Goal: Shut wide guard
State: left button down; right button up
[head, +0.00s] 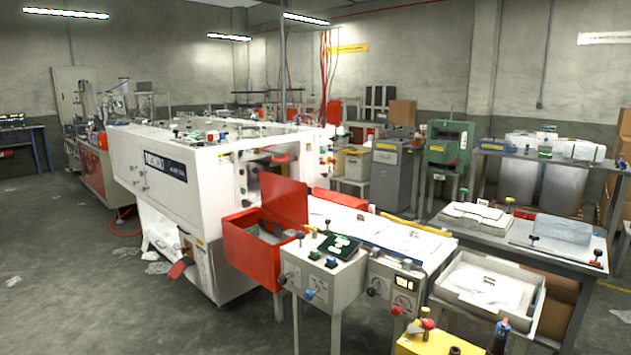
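A large white machine (175,165) with a dark label on its side stands left of centre. At its right end a red panel (284,199) stands raised and tilted above a red open-topped box (252,250). The panel may be the wide guard, but I cannot tell for certain. A dark opening shows in the machine's end just behind the panel. Neither of my grippers is in view.
A white control stand (325,280) with knobs stands in front of the red box. A grey table (560,262) with paper stacks is at the right. A yellow box (425,346) is at the bottom edge. The floor at the lower left is mostly free, with some scraps.

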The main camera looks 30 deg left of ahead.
aim_at(294, 208)
jog(key=i+j+z, duration=0.1)
jog(key=j, duration=0.25)
jog(key=i+j, duration=0.2)
jog(key=j, duration=0.2)
jog(key=i+j+z, duration=0.15)
jog(key=j, duration=0.25)
jog(key=i+j, duration=0.15)
jog(key=j, duration=0.25)
jog(key=i+j+z, duration=0.15)
jog(key=j, duration=0.65)
jog(key=i+j+z, duration=0.15)
jog(key=j, duration=0.25)
